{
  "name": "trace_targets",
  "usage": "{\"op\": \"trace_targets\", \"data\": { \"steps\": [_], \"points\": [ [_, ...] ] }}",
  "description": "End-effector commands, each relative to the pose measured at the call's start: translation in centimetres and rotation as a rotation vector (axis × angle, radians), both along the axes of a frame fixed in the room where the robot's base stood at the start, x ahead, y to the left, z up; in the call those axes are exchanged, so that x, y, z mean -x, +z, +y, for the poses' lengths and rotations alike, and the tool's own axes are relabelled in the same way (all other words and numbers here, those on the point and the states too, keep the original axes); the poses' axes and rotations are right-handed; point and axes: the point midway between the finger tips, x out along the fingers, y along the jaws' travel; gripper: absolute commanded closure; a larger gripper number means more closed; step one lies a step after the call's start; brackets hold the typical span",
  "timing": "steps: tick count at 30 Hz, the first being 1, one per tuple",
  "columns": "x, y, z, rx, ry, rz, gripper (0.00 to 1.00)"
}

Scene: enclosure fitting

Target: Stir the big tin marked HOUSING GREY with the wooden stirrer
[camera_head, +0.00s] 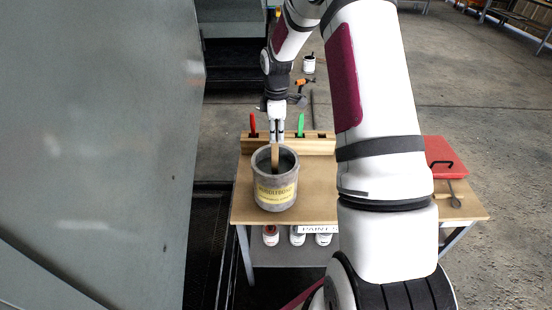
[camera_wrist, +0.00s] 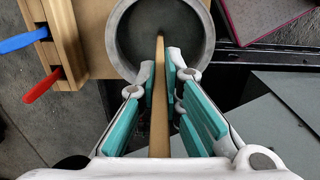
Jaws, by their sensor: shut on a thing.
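The big grey tin (camera_head: 276,203) stands upright on the workbench, with a yellow label whose print is too small to read surely. Its round rim and grey inside show in the wrist view (camera_wrist: 207,45). The wooden stirrer (camera_head: 275,158) is a flat, pale stick standing in the tin's mouth. It also shows in the wrist view (camera_wrist: 159,115), running between the fingers, its far end inside the tin. My gripper (camera_head: 276,138) is above the tin, shut on the stirrer; its teal-padded fingers (camera_wrist: 160,75) lie either side of the stick. Whether the tip touches the bottom is hidden.
A wooden rack (camera_head: 318,146) behind the tin holds red (camera_head: 252,122) and green (camera_head: 300,122) handled tools. A red tray (camera_head: 443,150) lies at the bench's right. Small tins (camera_head: 297,236) stand below. A large grey panel (camera_head: 95,140) fills the left.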

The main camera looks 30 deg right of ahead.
Motion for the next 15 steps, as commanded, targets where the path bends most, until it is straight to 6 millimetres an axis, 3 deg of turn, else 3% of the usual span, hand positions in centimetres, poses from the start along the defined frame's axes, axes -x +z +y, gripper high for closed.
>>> {"op": "trace_targets", "data": {
  "steps": [15],
  "points": [
    [0.0,3.9,0.0,0.000,0.000,-0.002,1.00]
  ]
}}
